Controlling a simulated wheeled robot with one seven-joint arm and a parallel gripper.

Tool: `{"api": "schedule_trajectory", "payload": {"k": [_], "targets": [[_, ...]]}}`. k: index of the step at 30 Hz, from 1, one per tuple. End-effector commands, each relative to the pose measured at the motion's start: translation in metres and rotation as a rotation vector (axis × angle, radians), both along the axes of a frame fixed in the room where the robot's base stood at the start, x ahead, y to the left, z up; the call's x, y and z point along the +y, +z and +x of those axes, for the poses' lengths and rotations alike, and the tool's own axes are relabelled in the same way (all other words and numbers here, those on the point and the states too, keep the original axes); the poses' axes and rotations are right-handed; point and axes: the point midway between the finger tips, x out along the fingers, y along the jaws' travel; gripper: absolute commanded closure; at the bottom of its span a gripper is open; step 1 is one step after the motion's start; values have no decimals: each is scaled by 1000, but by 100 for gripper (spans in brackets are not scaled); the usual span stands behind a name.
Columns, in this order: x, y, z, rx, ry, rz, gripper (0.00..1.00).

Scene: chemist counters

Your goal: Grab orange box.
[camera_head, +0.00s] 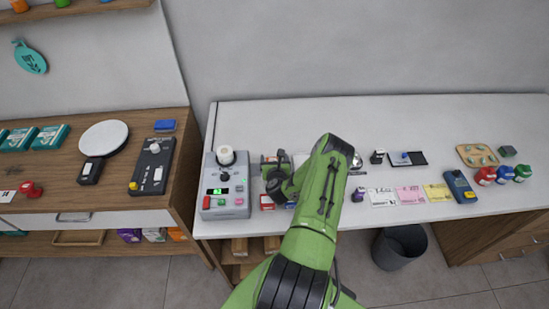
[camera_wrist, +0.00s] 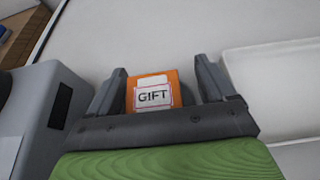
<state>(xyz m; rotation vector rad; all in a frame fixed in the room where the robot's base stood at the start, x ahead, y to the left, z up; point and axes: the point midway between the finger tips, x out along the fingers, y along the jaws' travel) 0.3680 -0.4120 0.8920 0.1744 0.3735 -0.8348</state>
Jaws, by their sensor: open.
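An orange box (camera_wrist: 176,90) with a white label reading "GIFT" shows in the wrist view. It stands between the two fingers of my gripper (camera_wrist: 161,68). The lower part of the box is hidden behind my gripper's body. In the head view my gripper (camera_head: 275,168) is over the white counter, just right of the grey register.
The grey register (camera_head: 226,186) stands close to my gripper's left; its side also shows in the wrist view (camera_wrist: 40,105). A white tray (camera_wrist: 275,90) lies to the right in the wrist view. Colored notes (camera_head: 410,195) and a blue card terminal (camera_head: 459,186) are farther right on the counter.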

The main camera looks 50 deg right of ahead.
Motion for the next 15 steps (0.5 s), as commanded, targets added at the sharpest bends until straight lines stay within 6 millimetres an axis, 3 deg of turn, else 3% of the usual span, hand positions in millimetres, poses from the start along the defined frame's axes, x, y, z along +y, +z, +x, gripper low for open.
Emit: {"api": "schedule_trajectory", "payload": {"k": [5,15], "targets": [[1,0,1,-1,1,1,17],[1,0,0,1,1,0,69]]}}
